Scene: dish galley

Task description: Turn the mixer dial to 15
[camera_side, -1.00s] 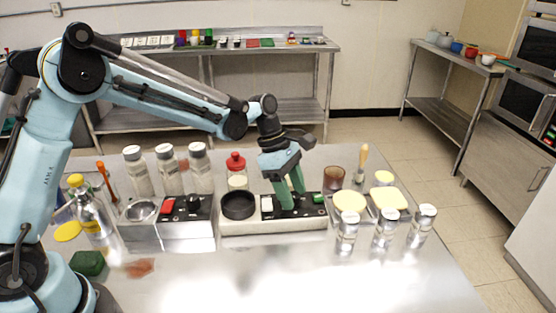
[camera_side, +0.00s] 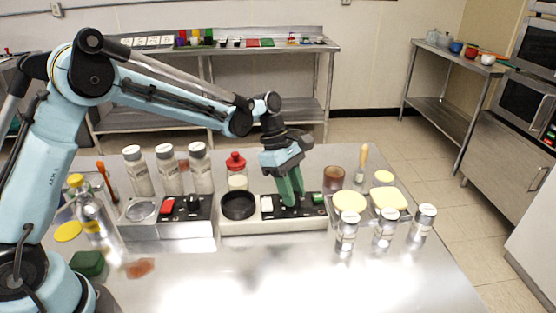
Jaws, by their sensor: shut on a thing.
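The mixer (camera_side: 272,226) is a pale, low unit on the steel table. It has a round black bowl or plate (camera_side: 238,206) on its left and a black control panel on its right. The panel carries a red-and-white switch (camera_side: 267,204) and a green button (camera_side: 318,198). My gripper (camera_side: 291,201) points down at the panel between these two, with its green fingers shut on the mixer dial. The fingers hide the dial, and its number marks are too small to read.
A second device with a red switch (camera_side: 168,206) stands left of the mixer. Several shakers stand behind it and several (camera_side: 385,230) at front right. A red-capped jar (camera_side: 236,168) and a brown cup (camera_side: 333,178) stand behind the mixer. The table's front middle is clear.

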